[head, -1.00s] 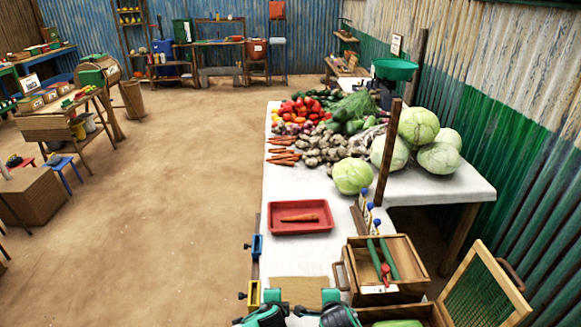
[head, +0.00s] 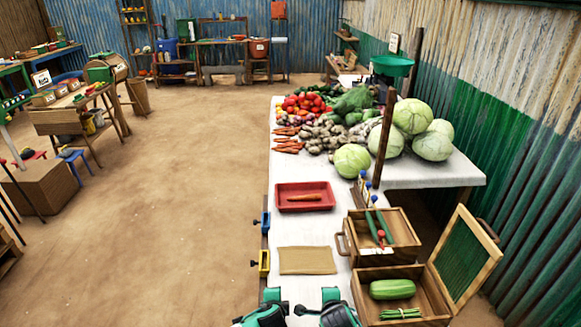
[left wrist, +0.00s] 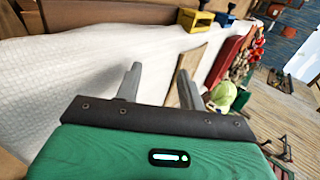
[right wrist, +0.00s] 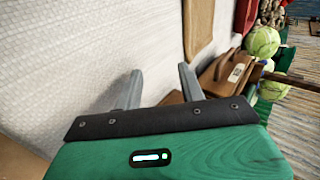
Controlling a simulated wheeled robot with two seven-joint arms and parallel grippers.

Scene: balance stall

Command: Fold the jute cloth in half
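The jute cloth (head: 307,260) lies flat on the white tabletop, a tan rectangle in front of the red tray; it also shows in the left wrist view (left wrist: 191,73) and the right wrist view (right wrist: 198,27). My left gripper (head: 272,295) is at the bottom of the head view, on the near side of the cloth and apart from it. My right gripper (head: 330,294) is beside it, also short of the cloth. In the wrist views, the fingers of the left gripper (left wrist: 158,80) and the right gripper (right wrist: 160,82) stand apart with nothing between them.
A red tray (head: 278,204) with a carrot lies beyond the cloth. Wooden crates (head: 352,230) with vegetables stand on the right. Blue (head: 256,223) and yellow (head: 254,263) clamps sit on the left table edge. White tabletop around the cloth is bare.

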